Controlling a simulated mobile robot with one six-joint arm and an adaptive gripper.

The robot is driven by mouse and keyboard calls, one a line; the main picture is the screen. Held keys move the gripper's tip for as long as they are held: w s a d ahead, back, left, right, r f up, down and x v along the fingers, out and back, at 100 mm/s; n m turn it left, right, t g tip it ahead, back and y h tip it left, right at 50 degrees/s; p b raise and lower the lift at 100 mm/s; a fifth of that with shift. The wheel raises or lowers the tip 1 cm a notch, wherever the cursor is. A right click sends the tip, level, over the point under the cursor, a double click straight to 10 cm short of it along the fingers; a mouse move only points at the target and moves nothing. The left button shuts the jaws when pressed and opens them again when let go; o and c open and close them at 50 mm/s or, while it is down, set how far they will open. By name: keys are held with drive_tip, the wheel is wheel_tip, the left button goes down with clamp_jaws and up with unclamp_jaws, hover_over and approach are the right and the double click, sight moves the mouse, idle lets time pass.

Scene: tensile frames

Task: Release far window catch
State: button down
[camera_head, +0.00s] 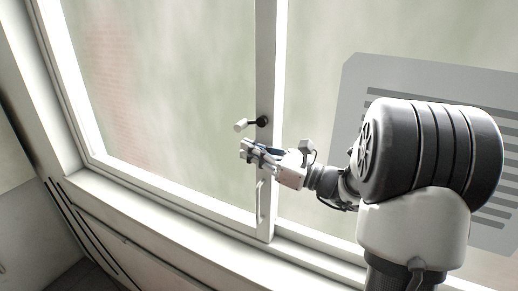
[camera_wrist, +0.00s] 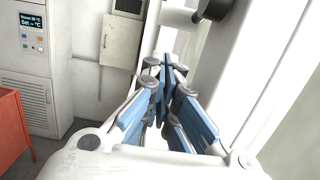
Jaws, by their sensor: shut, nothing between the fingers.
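The window catch has a dark round pivot (camera_head: 262,121) on the upright window frame and a white grip (camera_head: 240,126) pointing left on a short dark arm. In the wrist view the white grip (camera_wrist: 178,16) and dark pivot show at the top edge, partly cut off. My gripper (camera_head: 246,150) is just below the catch in the head view, apart from it. Its blue-padded fingers (camera_wrist: 167,78) are shut and empty. A pale upright pull handle (camera_head: 261,197) is on the same frame, below my gripper.
The window sill (camera_head: 170,205) runs along the bottom. A grey slatted panel (camera_head: 365,75) is behind my arm. The wrist view shows a cabinet with a display (camera_wrist: 40,70), an orange container (camera_wrist: 12,125) and a wall box (camera_wrist: 108,45).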

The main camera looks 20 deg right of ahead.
drive_tip(key=s+d+f, duration=0.4)
drive_tip(key=s+d, duration=0.2)
drive_tip(key=s, duration=0.2)
drive_tip(key=shift+d+f, duration=0.15)
drive_tip(key=shift+f, duration=0.05)
